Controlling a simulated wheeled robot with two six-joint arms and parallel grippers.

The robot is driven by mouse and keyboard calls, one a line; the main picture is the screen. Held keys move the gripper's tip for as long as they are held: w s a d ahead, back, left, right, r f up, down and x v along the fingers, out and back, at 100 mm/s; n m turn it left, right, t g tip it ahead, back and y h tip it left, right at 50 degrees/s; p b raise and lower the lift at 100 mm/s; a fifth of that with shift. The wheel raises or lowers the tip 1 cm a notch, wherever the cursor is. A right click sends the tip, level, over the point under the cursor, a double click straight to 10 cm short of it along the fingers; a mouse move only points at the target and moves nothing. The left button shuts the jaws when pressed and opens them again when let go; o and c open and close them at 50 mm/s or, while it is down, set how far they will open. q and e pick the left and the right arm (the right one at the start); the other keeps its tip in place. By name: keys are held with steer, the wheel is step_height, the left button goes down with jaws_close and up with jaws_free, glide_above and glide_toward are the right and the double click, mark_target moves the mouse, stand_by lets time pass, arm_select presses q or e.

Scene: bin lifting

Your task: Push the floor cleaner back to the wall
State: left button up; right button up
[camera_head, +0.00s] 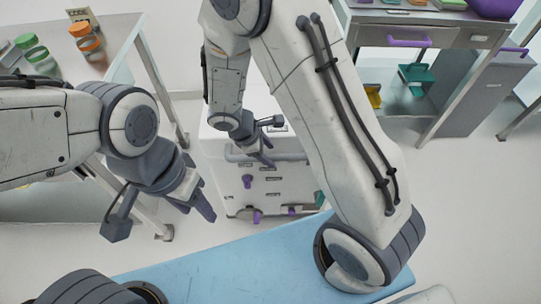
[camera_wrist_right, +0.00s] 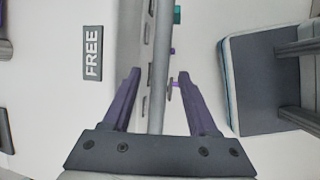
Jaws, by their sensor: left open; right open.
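The floor cleaner (camera_head: 285,185) is a white, box-like unit on the floor in the middle of the head view. It has a grey horizontal handle bar (camera_head: 290,156) and purple parts low on its near side. In the right wrist view the handle bar (camera_wrist_right: 158,85) runs between the two purple fingers of my right gripper (camera_wrist_right: 157,80), which is open around it; I see no clear contact. In the head view my right gripper (camera_head: 263,153) is at the bar, and its arm hides part of the cleaner. My left gripper (camera_head: 196,202) is open and empty, left of the cleaner.
A table with jars (camera_head: 88,42) stands at the left, its metal leg (camera_head: 160,80) near the cleaner. A grey workbench (camera_head: 425,38) with drawers and bins stands at the back right. White floor (camera_head: 440,200) is open at the right.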

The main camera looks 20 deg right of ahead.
steer(key=shift+x, duration=0.8)
jaws_close()
stand_by(0.9)
